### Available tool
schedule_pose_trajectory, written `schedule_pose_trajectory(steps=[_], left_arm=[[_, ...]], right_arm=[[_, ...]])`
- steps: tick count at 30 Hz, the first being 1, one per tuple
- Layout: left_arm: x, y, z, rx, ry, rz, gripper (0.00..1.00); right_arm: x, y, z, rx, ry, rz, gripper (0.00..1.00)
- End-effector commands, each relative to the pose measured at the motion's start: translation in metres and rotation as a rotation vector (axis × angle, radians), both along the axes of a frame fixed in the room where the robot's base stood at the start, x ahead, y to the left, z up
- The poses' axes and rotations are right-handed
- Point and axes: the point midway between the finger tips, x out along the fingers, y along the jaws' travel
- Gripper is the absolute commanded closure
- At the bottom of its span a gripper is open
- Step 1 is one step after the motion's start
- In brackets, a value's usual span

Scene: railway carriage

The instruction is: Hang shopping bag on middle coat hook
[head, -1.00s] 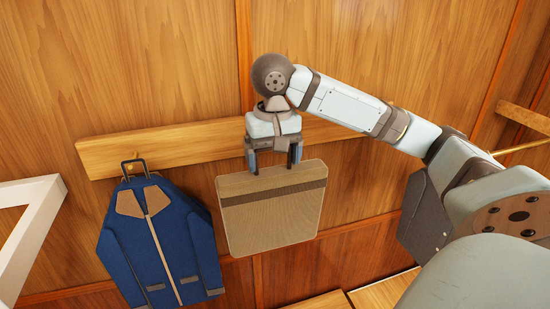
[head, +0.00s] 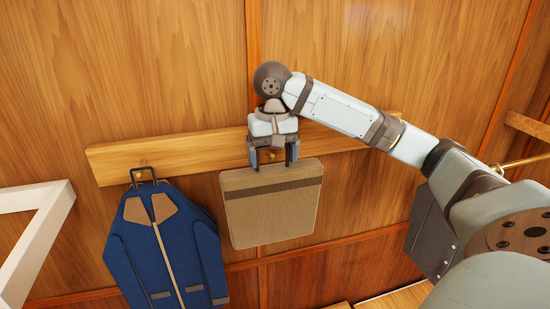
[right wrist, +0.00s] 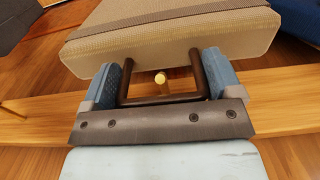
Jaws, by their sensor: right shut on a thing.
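The tan shopping bag (head: 272,214) has a dark band and a dark handle (right wrist: 191,76). My right gripper (head: 273,163) is shut on the handle and holds the bag in front of the wooden rail (head: 190,153). The middle coat hook, a brass peg (right wrist: 160,78), shows inside the handle loop in the right wrist view. In the head view a bit of brass (head: 272,154) shows between the fingers. I cannot tell whether the handle rests on the hook. My left gripper is not in view.
A blue jacket (head: 168,245) hangs on the left hook (head: 143,162), left of the bag, with a narrow gap between them. My right arm covers the right end of the rail. A white frame (head: 40,235) stands at the far left. Wood panelling lies behind.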

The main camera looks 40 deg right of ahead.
Motion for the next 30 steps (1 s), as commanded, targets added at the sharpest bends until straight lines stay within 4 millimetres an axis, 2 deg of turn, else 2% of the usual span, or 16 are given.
schedule_pose_trajectory(steps=[7,15,30], left_arm=[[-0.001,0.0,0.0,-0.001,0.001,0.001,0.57],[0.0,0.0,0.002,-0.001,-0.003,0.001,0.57],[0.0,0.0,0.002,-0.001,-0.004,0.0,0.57]], right_arm=[[0.013,-0.007,-0.001,0.0,-0.001,-0.001,0.65],[0.021,-0.012,-0.013,0.0,0.001,0.0,0.65],[0.024,-0.014,-0.02,0.0,-0.001,0.0,0.65]])
